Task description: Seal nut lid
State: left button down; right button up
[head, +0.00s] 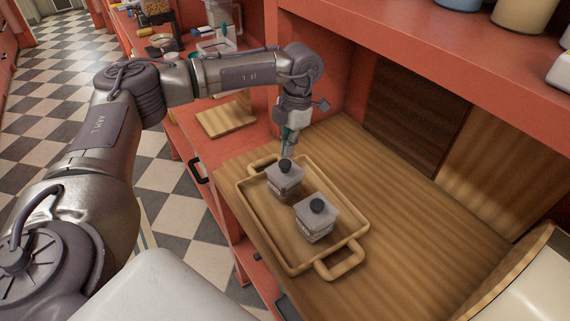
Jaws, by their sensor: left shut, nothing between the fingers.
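Two square, clear-looking canisters with grey lids and dark round knobs stand upright on a wooden tray. The far canister (284,181) is near the tray's far end, and the near canister (315,222) is close to its middle. The tray (295,268) has a raised rim and a handle at each end. My left gripper (287,154) points down at the far canister's knob, shut and empty. I cannot tell whether its tips touch the knob. What the canisters hold is hard to make out. My right gripper is out of view.
The tray rests on a wooden counter (405,225) with free room to its right. A red shelf (420,45) with jars overhangs the counter. A wooden board (227,118) lies on the red counter beyond. A pale rounded object (525,285) stands at the lower right.

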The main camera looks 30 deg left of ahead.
aim_at(287, 162)
pick_arm(q)
jog(key=shift+f+b, duration=1.2)
jog(key=shift+f, duration=0.6)
dwell(1.2)
jog(key=shift+r, duration=0.1)
notch_tip(287, 162, up, 9)
jog(key=p, duration=0.5)
jog(key=shift+p, duration=0.4)
dwell(0.7)
